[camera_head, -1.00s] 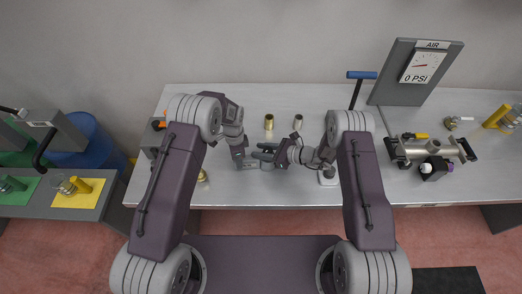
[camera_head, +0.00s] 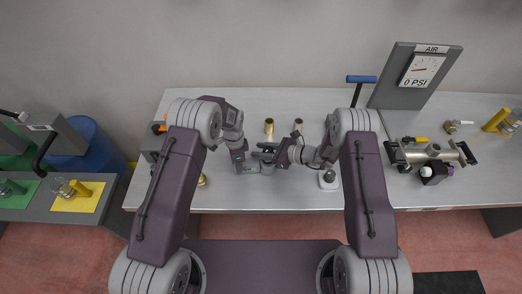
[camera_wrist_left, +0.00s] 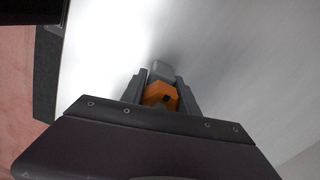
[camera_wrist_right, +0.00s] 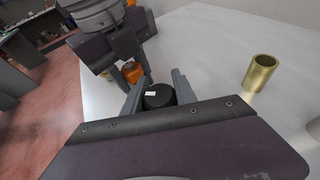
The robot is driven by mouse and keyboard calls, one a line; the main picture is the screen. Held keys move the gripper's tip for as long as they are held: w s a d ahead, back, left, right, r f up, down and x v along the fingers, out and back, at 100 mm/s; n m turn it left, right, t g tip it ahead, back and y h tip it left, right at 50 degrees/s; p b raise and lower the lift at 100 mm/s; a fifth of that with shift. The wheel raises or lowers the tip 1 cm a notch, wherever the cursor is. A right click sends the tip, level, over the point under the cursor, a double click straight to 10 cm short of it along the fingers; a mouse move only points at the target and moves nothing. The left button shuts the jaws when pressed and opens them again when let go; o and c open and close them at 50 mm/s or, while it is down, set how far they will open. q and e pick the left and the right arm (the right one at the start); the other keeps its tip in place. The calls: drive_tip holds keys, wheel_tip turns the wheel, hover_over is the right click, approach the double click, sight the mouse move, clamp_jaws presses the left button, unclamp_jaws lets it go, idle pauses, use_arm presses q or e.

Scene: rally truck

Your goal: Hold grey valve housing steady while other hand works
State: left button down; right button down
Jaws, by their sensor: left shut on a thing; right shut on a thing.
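My left gripper (camera_head: 258,169) is shut over the table. In the left wrist view, a grey block (camera_wrist_left: 162,70), apparently the grey valve housing, shows at its fingertips, with an orange part (camera_wrist_left: 160,93) nearer the palm. My right gripper (camera_head: 263,152) comes in from the right, just beyond the left one. In the right wrist view, it is shut on a round black part (camera_wrist_right: 159,96) with a small white mark. The orange part also shows there (camera_wrist_right: 132,71), by the left fingers. Whether the black part touches the housing is hidden.
Two brass sleeves (camera_head: 269,126) (camera_head: 298,125) stand behind the grippers. A white-based item (camera_head: 329,180) is close to my right arm. A pipe assembly (camera_head: 430,154), a blue-handled tool (camera_head: 361,79) and the AIR gauge panel (camera_head: 415,80) are at the right. The front middle is clear.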

drive_tip(key=shift+f, duration=1.55)
drive_tip(key=shift+r, duration=0.1)
drive_tip(key=shift+r, duration=1.45)
drive_tip(key=shift+f, duration=1.5)
drive_tip(key=shift+c, duration=0.8)
unclamp_jaws()
drive_tip(key=shift+r, duration=3.5)
